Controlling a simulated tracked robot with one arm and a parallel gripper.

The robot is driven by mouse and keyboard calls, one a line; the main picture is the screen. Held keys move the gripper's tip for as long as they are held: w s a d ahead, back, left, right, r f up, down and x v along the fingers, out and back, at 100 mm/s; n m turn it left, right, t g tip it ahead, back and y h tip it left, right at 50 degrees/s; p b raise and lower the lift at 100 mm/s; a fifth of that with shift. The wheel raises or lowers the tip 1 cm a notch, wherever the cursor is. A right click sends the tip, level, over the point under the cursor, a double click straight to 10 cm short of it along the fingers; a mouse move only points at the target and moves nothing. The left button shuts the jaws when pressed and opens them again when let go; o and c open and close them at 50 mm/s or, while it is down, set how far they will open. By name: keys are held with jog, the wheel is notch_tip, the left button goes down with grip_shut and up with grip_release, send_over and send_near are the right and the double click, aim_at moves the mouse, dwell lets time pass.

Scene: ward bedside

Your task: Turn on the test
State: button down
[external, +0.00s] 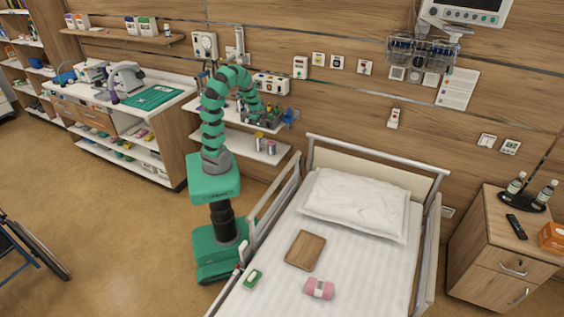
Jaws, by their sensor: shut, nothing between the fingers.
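My green arm (212,115) rises beside the bed and bends over toward the wall shelf. My gripper (268,122) is at its end, low in front of the wall and over the white shelf. Its fingers are small and dark here, shut, with nothing seen between them. No control marked as a test is legible. Candidates on the wall are a white panel with coloured spots (271,84) just above my gripper, a white box with a green mark (300,67) to its right, and a white dial unit (205,45) up to its left. Whether my gripper touches anything cannot be told.
The bed (345,262) with raised rails stands right of my base. Small bottles and a blue item (291,117) crowd the shelf near my gripper. A counter (180,92) with a microscope-like device is at left. A wheelchair (30,248) is at far left; floor between is clear.

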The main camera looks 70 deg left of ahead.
jog(key=shift+s+d+r, duration=0.25)
jog(key=shift+r, duration=0.3)
jog(key=shift+s+d+r, duration=0.25)
jog(key=shift+r, duration=0.25)
jog(key=w+d+r+m+t, duration=0.2)
jog(key=w+d+r+m, duration=0.35)
jog(key=r, duration=0.35)
jog(key=w+d+r+m+t, duration=0.35)
jog(key=w+r+m, duration=0.2)
jog(key=r, duration=0.35)
jog(key=w+d+r+m+t, duration=0.2)
jog(key=w+d+r+m, duration=0.3)
jog(key=r, duration=0.4)
jog(key=s+d+r+m+t+h, duration=0.1)
jog(key=s+d+r+m+t, duration=0.15)
jog(key=d+r+m, duration=0.75)
jog(key=s+d+r+m+t+h, duration=0.1)
jog(key=s+d+r+t+h, duration=0.15)
jog(key=r, duration=1.35)
notch_tip(320, 180, down, 26)
jog(key=b, duration=2.7)
jog(key=shift+w+d+f+y, duration=0.25)
jog(key=shift+w+d+y, duration=0.15)
jog(key=shift+w+y, duration=0.05)
